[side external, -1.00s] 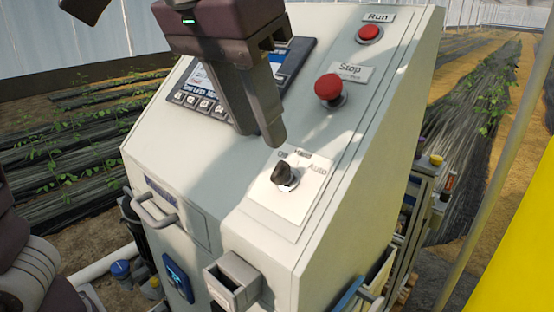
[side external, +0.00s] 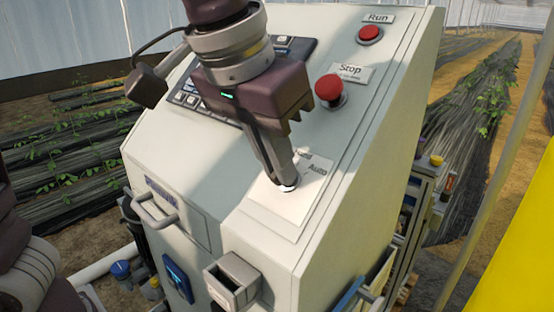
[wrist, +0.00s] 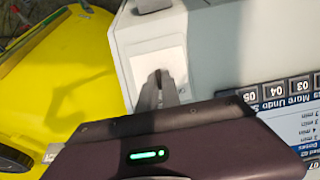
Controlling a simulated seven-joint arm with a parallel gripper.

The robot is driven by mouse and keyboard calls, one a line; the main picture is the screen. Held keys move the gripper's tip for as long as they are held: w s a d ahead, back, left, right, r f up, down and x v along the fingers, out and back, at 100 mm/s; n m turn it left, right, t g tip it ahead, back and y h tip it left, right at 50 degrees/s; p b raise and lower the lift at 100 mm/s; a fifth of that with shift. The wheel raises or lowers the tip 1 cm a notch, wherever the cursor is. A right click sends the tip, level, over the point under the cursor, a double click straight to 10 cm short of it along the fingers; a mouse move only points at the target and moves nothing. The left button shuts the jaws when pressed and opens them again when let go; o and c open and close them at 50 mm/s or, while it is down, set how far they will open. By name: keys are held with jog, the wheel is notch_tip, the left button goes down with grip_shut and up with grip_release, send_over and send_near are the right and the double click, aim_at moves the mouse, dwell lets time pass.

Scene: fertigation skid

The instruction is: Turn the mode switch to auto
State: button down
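The mode switch is a small dark knob on a white label plate (side external: 306,206) on the sloped panel of the skid cabinet. The plate's Auto marking (side external: 317,167) shows to the right of my fingers. My gripper (side external: 287,184) points down at the knob, with its fingertips at the switch, and hides the knob in the side view. In the wrist view my fingers (wrist: 159,82) lie close together over the white plate (wrist: 160,62). A dark sliver shows between the tips; I cannot tell whether they grip the knob, or which way it points.
A red Stop button (side external: 330,91) and a red Run button (side external: 370,34) sit up the panel. A screen with keys (side external: 190,98) is behind my gripper. An open grey box (side external: 232,283) and a handle (side external: 152,213) stick out from the front.

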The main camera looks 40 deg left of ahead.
jog(key=shift+f, duration=0.1)
jog(key=m, duration=0.2)
jog(key=m+y, duration=0.1)
jog(key=m, duration=0.1)
jog(key=shift+d+f+y, duration=0.1)
jog(key=shift+d+y, duration=0.05)
jog(key=shift+y, duration=0.15)
jog(key=m+y, duration=0.1)
jog(key=m, duration=0.2)
jog(key=shift+s+d+m+t, duration=0.1)
jog(key=shift+m+t, duration=0.2)
jog(key=shift+f+m, duration=0.1)
jog(key=shift+m, duration=0.2)
jog(key=c, duration=1.5)
grip_release()
jog(key=shift+c, duration=0.2)
jog(key=shift+r, duration=0.2)
